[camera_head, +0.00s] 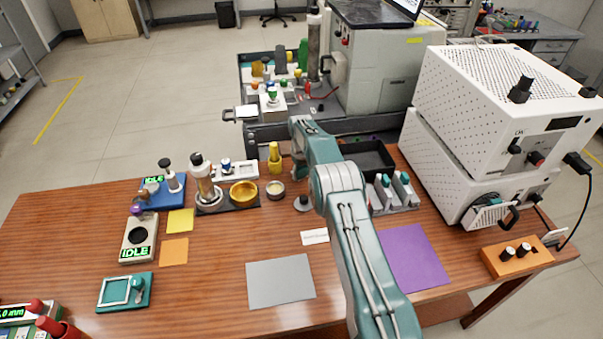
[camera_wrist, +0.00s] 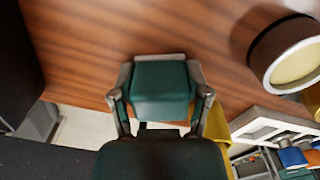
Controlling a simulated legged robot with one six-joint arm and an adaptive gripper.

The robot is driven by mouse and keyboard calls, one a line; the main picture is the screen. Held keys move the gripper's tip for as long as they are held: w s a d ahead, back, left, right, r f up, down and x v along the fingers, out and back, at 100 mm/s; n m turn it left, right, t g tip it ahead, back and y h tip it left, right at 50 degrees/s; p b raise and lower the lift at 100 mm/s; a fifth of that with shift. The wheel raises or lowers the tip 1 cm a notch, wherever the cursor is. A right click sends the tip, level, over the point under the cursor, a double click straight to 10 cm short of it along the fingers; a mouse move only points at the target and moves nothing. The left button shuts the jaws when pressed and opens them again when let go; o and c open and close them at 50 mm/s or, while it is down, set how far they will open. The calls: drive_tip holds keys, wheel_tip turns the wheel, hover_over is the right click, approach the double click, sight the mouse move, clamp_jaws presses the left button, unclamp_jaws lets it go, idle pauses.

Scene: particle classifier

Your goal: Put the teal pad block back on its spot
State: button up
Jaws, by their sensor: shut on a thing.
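My gripper (camera_wrist: 157,98) is shut on the teal pad block (camera_wrist: 160,88), with one finger on each side of it in the wrist view. The block is dark teal with a pale grey edge, and wooden table shows past it. In the head view my arm reaches over the table, and its own links hide the gripper and the held block. A grey rack (camera_head: 397,208) with several upright pale and teal pieces stands just right of my arm. I cannot tell which place is the block's spot.
A jar with cream contents (camera_head: 276,189) stands left of my arm and shows at upper right in the wrist view (camera_wrist: 292,62). A yellow bottle (camera_head: 275,158), gold bowl (camera_head: 243,193) and black tray (camera_head: 372,157) are near. A grey mat (camera_head: 281,282) and purple mat (camera_head: 413,257) are bare.

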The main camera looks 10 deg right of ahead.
drive_tip(key=o, duration=1.1)
drive_tip(key=s+r+m+t, duration=0.1)
drive_tip(key=s+r, duration=0.2)
drive_tip(key=r, duration=1)
drive_tip(key=s+r, duration=0.3)
drive_tip(key=r, duration=1)
drive_tip(key=s+r+m+t, duration=0.1)
drive_tip(key=s+r+t, duration=0.1)
drive_tip(key=s+r, duration=0.95)
drive_tip(key=s+r+m+t, duration=0.1)
drive_tip(key=s+r, duration=0.1)
drive_tip(key=s, duration=1.5)
drive_tip(key=s+f, duration=0.2)
drive_tip(key=s, duration=0.4)
drive_tip(key=s+f+m+t, duration=0.1)
drive_tip(key=s+f, duration=0.2)
drive_tip(key=s, duration=0.4)
drive_tip(key=shift+f+m+t, duration=0.3)
